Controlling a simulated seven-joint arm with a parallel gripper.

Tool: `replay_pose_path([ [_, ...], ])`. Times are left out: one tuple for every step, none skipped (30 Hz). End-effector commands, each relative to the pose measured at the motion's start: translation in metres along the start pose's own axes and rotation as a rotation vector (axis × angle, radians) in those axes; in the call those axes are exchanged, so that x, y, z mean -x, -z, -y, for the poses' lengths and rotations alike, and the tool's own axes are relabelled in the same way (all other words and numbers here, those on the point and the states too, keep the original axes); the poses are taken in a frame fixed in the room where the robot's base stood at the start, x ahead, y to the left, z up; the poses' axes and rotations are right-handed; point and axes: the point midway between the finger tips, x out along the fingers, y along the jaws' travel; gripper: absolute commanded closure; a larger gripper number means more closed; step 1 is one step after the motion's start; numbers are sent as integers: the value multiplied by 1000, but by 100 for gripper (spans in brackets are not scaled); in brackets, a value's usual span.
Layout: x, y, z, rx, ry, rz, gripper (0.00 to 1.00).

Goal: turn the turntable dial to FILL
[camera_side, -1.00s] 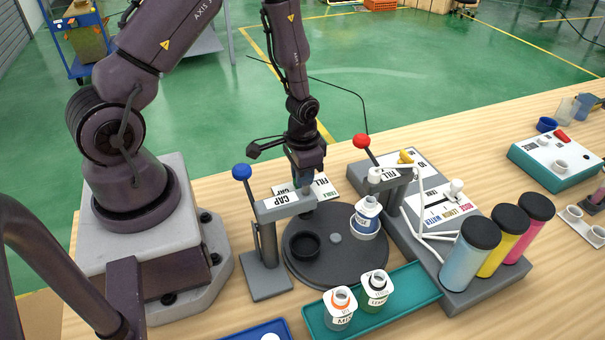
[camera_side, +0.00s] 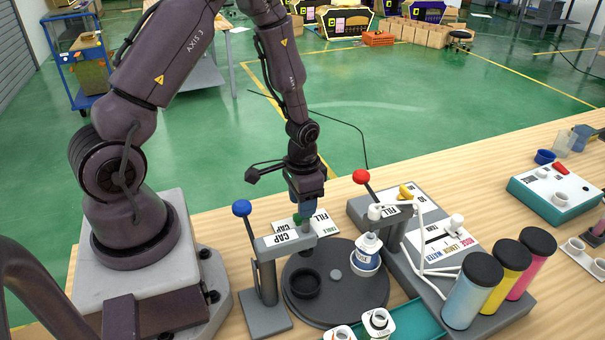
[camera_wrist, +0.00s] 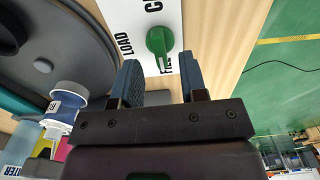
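The green turntable dial (camera_wrist: 159,40) sits on a white panel (camera_wrist: 149,12) lettered LOAD, CAP and FILL. Its white mark points toward the FILL lettering, which is partly covered by a finger. The dial also shows in the side view (camera_side: 297,218), just below my gripper (camera_side: 308,208). In the wrist view my gripper (camera_wrist: 161,80) is open, its two blue fingers apart with nothing between them. The dial appears beyond the fingertips. The dark round turntable (camera_side: 340,304) carries a white bottle with a blue band (camera_side: 367,252).
The capping stand with a blue-knobbed lever (camera_side: 242,209) stands close in front of the panel. The filling station with a red-knobbed lever (camera_side: 361,177) is to the right. A teal tray (camera_side: 420,322) with two bottles lies in front.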

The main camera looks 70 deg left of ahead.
Motion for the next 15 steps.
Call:
replay_pose_path([
  [12, 2, 0, 1, 1, -7, 61],
  [19, 1, 0, 1, 1, -6, 61],
  [28, 1, 0, 1, 1, -7, 61],
  [34, 1, 1, 2, 2, -8, 61],
  [41, 1, 1, 3, 1, -7, 61],
  [49, 1, 1, 3, 2, -7, 61],
  [55, 1, 1, 3, 2, -7, 61],
  [62, 1, 1, 3, 2, -7, 61],
  [69, 1, 1, 3, 2, -6, 61],
  [74, 1, 0, 2, 2, -6, 61],
  [78, 1, 0, 2, 1, -5, 61],
  [84, 1, 0, 2, 1, -5, 61],
  [88, 1, 0, 2, 1, -4, 61],
  [91, 1, 0, 2, 1, -4, 61],
  [95, 0, 0, 2, 0, -3, 61],
])
